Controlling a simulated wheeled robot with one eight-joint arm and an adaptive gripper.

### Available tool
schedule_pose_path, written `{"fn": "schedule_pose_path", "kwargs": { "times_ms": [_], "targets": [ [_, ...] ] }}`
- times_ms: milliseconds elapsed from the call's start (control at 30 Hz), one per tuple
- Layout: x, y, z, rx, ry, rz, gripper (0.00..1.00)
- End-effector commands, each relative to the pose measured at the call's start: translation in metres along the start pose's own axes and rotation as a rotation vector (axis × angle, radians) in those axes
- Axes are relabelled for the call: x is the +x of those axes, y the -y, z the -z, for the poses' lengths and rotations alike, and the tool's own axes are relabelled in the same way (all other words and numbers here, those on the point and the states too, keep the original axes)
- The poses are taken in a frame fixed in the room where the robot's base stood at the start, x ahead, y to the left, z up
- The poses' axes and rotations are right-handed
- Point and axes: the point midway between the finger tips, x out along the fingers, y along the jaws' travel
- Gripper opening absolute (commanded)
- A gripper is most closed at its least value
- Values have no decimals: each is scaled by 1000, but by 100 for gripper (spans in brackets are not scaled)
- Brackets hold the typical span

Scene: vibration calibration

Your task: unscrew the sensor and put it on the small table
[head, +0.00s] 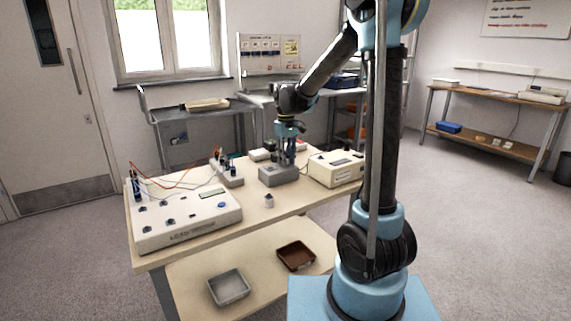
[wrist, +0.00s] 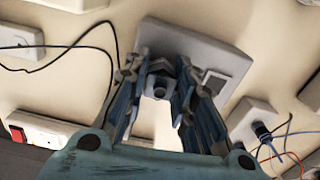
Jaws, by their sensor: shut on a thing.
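My gripper (head: 289,160) points down over a grey block-shaped unit (head: 277,179) on the wooden table. In the wrist view its two blue fingers (wrist: 158,85) close around the sensor (wrist: 159,90), a small dark grey piece with a round end. The sensor is at the grey unit (wrist: 213,52); I cannot tell whether it is still screwed in or lifted slightly. The fingers hide it in the head view. Which piece of furniture is the small table is unclear; a grey trolley (head: 172,116) with a tray stands at the back.
A large control box (head: 185,222) with wires is at the table's left, a beige instrument (head: 337,168) right of the unit. Grey (head: 229,288) and brown (head: 296,256) trays lie on the lower shelf. A bench (head: 480,92) stands far right.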

Motion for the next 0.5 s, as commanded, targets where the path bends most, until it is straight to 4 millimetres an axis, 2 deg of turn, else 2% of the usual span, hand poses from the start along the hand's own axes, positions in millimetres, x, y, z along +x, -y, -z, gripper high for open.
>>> {"fn": "schedule_pose_path", "kwargs": {
  "times_ms": [167,500],
  "targets": [
    [0,0,0,-22,0,0,0],
    [0,0,0,-310,0,0,0]
  ]
}}
